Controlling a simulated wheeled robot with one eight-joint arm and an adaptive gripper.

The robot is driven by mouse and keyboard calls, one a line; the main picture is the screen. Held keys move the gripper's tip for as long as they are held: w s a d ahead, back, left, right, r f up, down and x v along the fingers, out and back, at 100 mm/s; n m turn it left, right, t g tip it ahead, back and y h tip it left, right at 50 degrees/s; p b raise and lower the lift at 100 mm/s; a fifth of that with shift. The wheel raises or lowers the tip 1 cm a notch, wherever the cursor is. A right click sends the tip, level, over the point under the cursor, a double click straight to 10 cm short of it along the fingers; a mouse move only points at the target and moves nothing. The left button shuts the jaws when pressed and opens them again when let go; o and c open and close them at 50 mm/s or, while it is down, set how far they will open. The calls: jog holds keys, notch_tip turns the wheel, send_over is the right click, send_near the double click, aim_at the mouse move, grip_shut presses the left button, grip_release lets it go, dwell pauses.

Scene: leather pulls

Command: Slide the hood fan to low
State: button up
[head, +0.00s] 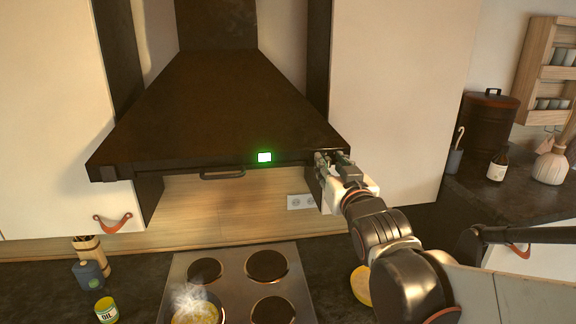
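The dark range hood (215,105) hangs above the stove between pale wall cabinets. A small green light (264,157) glows on its front edge, right of the middle. A dark handle-like bar (222,174) shows under the front edge, left of the light. My gripper (322,158) is at the right end of the hood's front edge, right of the green light. Its fingers look close to or touching the edge; I cannot tell which. The fingers are small and dark, so their opening is unclear. No fan slider can be made out; the gripper covers that corner.
A cooktop (240,275) lies below, with a steaming pan (196,310) at its front left. A pale cabinet (395,90) is close behind my gripper on the right.

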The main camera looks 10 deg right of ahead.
jog(key=shift+d, duration=0.15)
jog(key=shift+a, duration=0.35)
jog(key=shift+s+d, duration=0.2)
jog(key=shift+s, duration=0.25)
jog(key=s, duration=1.1)
jog(key=s+f+g+b, duration=0.3)
jog(key=f+b, duration=0.5)
jog(key=f, duration=0.5)
jog(key=s+f+g+b, duration=0.4)
jog(key=f+b, duration=0.5)
jog(key=f, duration=0.5)
jog(key=s+f+g+b, duration=0.4)
jog(key=f+b, duration=0.4)
jog(key=f, duration=0.6)
jog(key=shift+f, duration=0.25)
jog(key=shift+s+a, duration=0.1)
